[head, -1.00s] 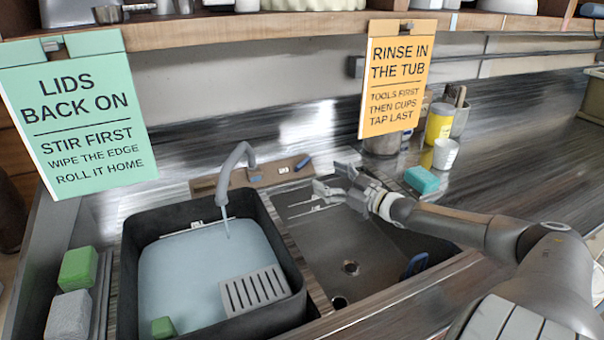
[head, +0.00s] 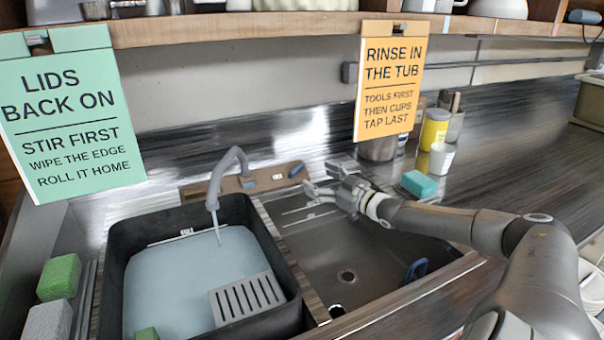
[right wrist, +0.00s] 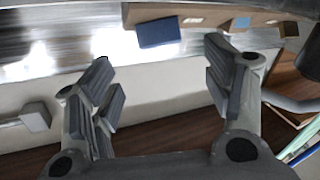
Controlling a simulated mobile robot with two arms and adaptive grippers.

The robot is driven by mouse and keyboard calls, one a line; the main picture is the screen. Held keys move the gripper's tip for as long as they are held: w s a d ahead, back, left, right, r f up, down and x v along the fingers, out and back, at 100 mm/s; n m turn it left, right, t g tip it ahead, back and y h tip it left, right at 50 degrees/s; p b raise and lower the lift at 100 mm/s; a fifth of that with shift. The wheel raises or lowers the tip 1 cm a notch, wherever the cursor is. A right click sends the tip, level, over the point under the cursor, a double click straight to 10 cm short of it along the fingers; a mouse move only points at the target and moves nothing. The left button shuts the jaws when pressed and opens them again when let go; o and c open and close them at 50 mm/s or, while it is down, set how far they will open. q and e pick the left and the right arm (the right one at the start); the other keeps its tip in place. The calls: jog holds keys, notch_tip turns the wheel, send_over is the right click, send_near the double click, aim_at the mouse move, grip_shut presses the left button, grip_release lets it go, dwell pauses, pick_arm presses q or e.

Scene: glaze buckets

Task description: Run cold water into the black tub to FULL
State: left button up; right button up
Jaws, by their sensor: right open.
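The black tub (head: 121,262) stands in the left basin and holds pale blue water (head: 165,285). A thin stream runs into it from the grey tap spout (head: 226,165). A FULL mark (head: 186,233) shows on the tub's far inner wall, close to the water's edge. The tap's back panel (head: 205,186) carries a blue lever (head: 298,171) at its right end; a blue piece (right wrist: 158,32) shows in the wrist view. My right gripper (head: 318,178) is open and empty, just right of and in front of the lever, apart from it. My left gripper is out of view.
The right basin (head: 345,250) is mostly empty, with a blue-handled item (head: 416,269). A teal sponge (head: 419,184) and cups stand on the right counter. Signs hang from the shelf.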

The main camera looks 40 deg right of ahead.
aim_at(299, 169)
jog(key=shift+w+a, duration=0.2)
jog(key=shift+w, duration=3.55)
jog(key=c, duration=1)
jog(key=shift+a, duration=0.1)
